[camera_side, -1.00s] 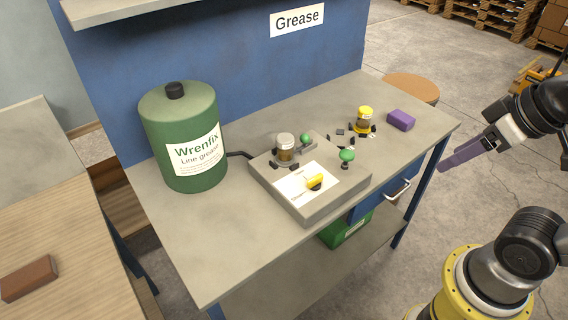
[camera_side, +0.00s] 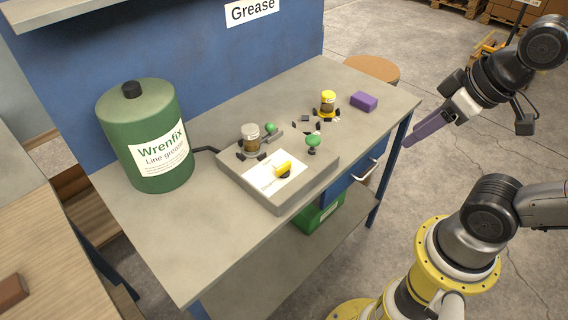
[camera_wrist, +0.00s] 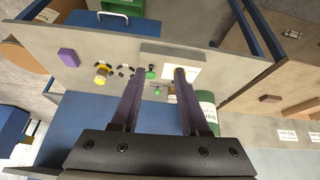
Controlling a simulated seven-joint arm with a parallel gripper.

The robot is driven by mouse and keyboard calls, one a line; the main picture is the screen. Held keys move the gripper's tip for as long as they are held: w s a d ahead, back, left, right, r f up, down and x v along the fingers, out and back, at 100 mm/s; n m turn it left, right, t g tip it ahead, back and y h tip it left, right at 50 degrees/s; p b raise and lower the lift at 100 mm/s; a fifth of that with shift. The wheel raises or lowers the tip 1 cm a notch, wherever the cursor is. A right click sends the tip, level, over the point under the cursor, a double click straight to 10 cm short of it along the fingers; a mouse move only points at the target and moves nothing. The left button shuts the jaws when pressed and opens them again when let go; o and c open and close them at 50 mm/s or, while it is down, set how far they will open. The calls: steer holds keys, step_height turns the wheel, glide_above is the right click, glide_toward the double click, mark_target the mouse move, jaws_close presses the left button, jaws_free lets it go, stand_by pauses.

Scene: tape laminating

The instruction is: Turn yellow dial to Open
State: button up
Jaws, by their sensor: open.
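The yellow dial (camera_side: 284,169) is on a white label plate (camera_side: 258,170) on top of a low grey box (camera_side: 278,203) on the bench. The dial has a dark base, and its lettering is too small to read. My gripper (camera_side: 408,142) is at the right, off the bench's right end and well apart from the dial. In the wrist view my gripper (camera_wrist: 159,74) shows two purple fingers spread with nothing between them. The label plate (camera_wrist: 188,73) shows there beyond the right finger, which hides part of the box.
A green grease drum (camera_side: 145,140) stands left. The front bench top is clear.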

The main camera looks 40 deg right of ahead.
steer(key=w+r+n, duration=0.5)
steer(key=w+n, duration=0.1)
steer(key=n, duration=0.2)
steer(key=n+g, duration=0.6)
steer(key=n, duration=0.3)
glide_above(283, 165)
step_height(283, 165, down, 11)
step_height(283, 165, down, 12)
steer(key=shift+f, duration=0.15)
steer(key=shift+c, duration=0.3)
jaws_close()
